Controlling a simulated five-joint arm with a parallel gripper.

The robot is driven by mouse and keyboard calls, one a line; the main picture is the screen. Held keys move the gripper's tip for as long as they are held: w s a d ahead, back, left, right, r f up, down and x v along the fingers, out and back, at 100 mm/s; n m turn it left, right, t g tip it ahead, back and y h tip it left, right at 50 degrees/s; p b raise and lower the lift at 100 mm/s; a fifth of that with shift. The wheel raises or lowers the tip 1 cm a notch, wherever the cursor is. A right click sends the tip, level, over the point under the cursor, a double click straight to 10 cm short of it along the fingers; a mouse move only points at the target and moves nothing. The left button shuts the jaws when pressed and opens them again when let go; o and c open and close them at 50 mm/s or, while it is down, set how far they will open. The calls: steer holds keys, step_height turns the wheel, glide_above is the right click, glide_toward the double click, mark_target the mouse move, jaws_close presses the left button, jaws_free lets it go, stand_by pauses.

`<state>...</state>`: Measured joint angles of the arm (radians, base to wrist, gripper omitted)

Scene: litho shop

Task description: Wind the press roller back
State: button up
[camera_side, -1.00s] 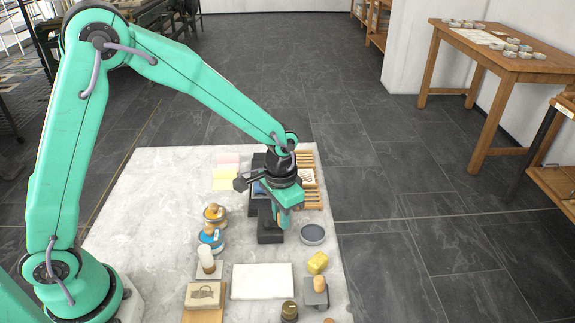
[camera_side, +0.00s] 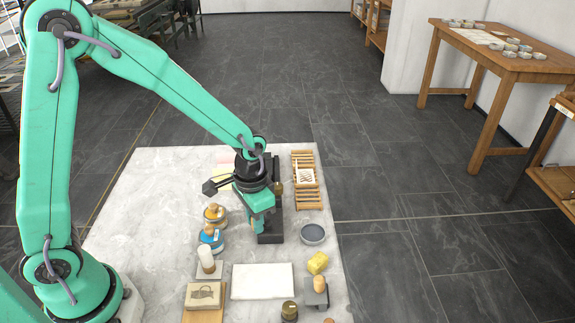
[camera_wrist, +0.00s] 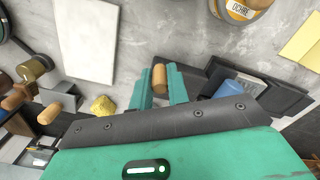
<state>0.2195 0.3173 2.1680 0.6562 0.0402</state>
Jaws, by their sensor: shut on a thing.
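The press shows as a dark block (camera_side: 270,238) in the middle of the slab, largely hidden by my gripper (camera_side: 258,229). In the wrist view, its dark bed (camera_wrist: 282,98) is at the right, with a blue roller (camera_wrist: 228,89) on it. A wooden handle (camera_wrist: 159,76) stands between the two teal fingers of my gripper (camera_wrist: 160,88), and they are shut on it. In the side view, the handle and the roller are hidden behind my arm and gripper.
A wooden rack (camera_side: 308,198) stands right of the press, and a grey round dish (camera_side: 313,234) is to its lower right. Ink pots (camera_side: 211,240) stand to the left. A white slab (camera_side: 262,281), a yellow sponge (camera_side: 318,263) and small tools lie in front.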

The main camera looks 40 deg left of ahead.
steer(key=shift+w+a, duration=0.3)
steer(key=shift+a, duration=0.25)
steer(key=o, duration=0.7)
steer(key=shift+r, duration=0.1)
steer(key=shift+r, duration=3.45)
steer(key=shift+r, duration=0.1)
